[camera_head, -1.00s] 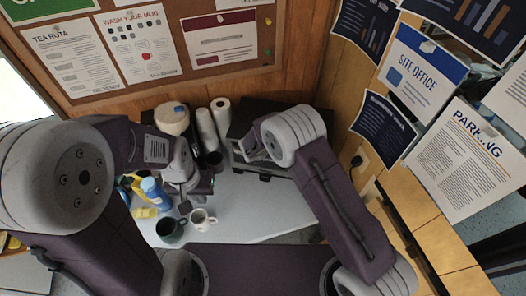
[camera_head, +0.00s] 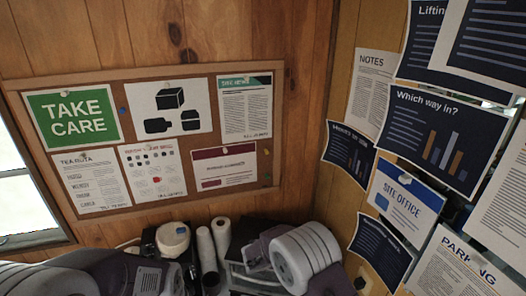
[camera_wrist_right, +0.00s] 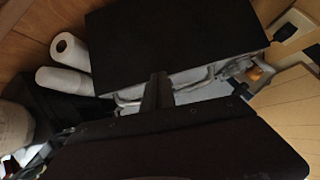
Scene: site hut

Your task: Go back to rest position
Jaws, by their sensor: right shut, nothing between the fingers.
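My right arm shows at the bottom middle of the head view, its rounded grey and purple wrist (camera_head: 305,257) in front of the dark equipment at the back. In the right wrist view my right gripper (camera_wrist_right: 158,88) has its dark fingers together with nothing between them. They point toward a black flat-topped box (camera_wrist_right: 180,45). My left arm (camera_head: 110,275) shows only in part at the bottom left of the head view. Its gripper is below the picture edge.
Two white paper rolls (camera_head: 221,238) and a white round-topped container (camera_head: 173,239) stand at the back wall; the rolls also show in the right wrist view (camera_wrist_right: 68,50). A cork board (camera_head: 147,140) and pinned sheets cover the walls. The table top is out of the head view.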

